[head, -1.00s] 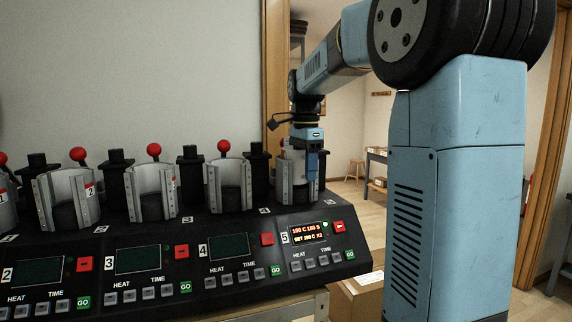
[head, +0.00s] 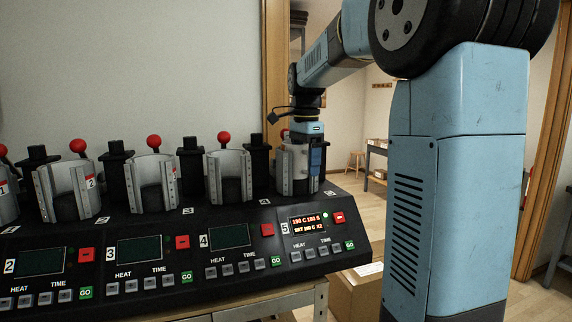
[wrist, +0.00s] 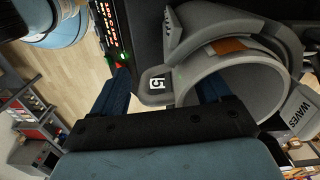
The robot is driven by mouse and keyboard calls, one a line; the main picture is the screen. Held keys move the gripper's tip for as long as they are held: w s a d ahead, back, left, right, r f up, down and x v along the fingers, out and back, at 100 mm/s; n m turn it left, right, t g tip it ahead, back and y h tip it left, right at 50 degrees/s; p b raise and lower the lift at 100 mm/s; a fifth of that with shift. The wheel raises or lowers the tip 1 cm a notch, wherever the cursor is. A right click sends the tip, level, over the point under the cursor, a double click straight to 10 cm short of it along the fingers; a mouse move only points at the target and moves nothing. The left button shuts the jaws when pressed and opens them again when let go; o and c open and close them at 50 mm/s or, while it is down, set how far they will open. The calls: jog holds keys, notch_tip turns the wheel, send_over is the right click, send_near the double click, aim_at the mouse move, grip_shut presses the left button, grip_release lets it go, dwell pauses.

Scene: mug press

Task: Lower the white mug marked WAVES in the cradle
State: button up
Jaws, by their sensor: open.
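The white mug marked WAVES (wrist: 235,95) looks grey in the wrist view, where I look into its open mouth. It sits inside cradle 5 (wrist: 215,22), whose curved band wraps around it. The WAVES label shows at the right of the mug's rim. In the head view, cradle 5 (head: 287,170) stands at the right end of the press, and the mug is mostly hidden. My gripper (head: 315,172) points down at the cradle's right side. In the wrist view my gripper (wrist: 163,92) is open, its fingers on either side of the near mug wall, the right one over the mouth.
The press (head: 220,280) holds a row of other cradles with red-knobbed levers to the left. Display 5 (head: 308,224) is lit; the other displays look dark. A cardboard box (head: 357,292) stands right of the press. Open floor lies behind.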

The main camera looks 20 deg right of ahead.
notch_tip(320, 180, up, 14)
jog(key=shift+f, duration=0.15)
dwell(0.5)
dwell(0.5)
